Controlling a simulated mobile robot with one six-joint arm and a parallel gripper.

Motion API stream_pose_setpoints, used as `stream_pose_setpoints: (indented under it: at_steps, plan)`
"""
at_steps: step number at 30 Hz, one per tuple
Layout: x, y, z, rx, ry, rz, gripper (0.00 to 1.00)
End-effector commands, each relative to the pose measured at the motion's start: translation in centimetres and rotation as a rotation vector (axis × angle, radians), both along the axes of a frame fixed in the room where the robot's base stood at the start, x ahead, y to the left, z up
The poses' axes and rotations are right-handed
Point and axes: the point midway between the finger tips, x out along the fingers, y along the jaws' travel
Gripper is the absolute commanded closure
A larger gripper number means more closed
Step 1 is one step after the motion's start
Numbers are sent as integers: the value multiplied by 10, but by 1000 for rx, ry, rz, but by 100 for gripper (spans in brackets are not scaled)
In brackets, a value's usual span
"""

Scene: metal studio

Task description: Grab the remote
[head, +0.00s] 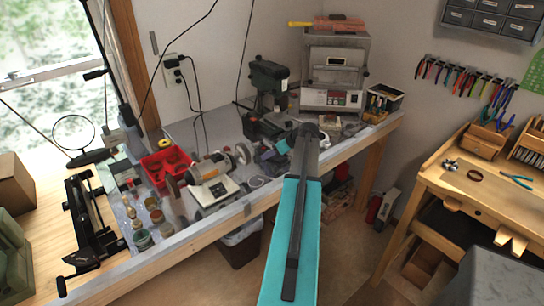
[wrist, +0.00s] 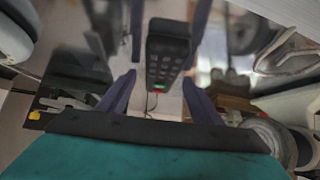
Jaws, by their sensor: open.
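The remote (wrist: 167,55) is a dark handset with rows of buttons and a small red and green mark near its lower end. It shows in the upper middle of the wrist view. My gripper (wrist: 161,84) is open, with one bluish finger on each side of the remote's lower end. A gap shows between the remote and each finger; I cannot tell the depth between them. In the head view my gripper (head: 306,130) is at the far end of my teal arm, over the back of the grey workbench (head: 262,190). I cannot make out the remote there.
A green drill press (head: 268,88) stands left of my gripper, and a grey oven-like box (head: 334,75) stands behind it. A bench grinder (head: 210,178) and a red bin (head: 166,166) are further left. Small clutter lies around the gripper.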

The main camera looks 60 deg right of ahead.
Motion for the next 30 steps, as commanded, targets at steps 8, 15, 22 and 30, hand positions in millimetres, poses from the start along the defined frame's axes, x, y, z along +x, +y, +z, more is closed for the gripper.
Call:
stream_pose_setpoints:
  at_steps: [8,15,22,30]
  plan:
    - [0,0,0,1,0,1,54]
    - [1,0,0,0,0,1,88]
    - [1,0,1,0,-1,1,88]
    - [1,1,8,-1,-1,2,88]
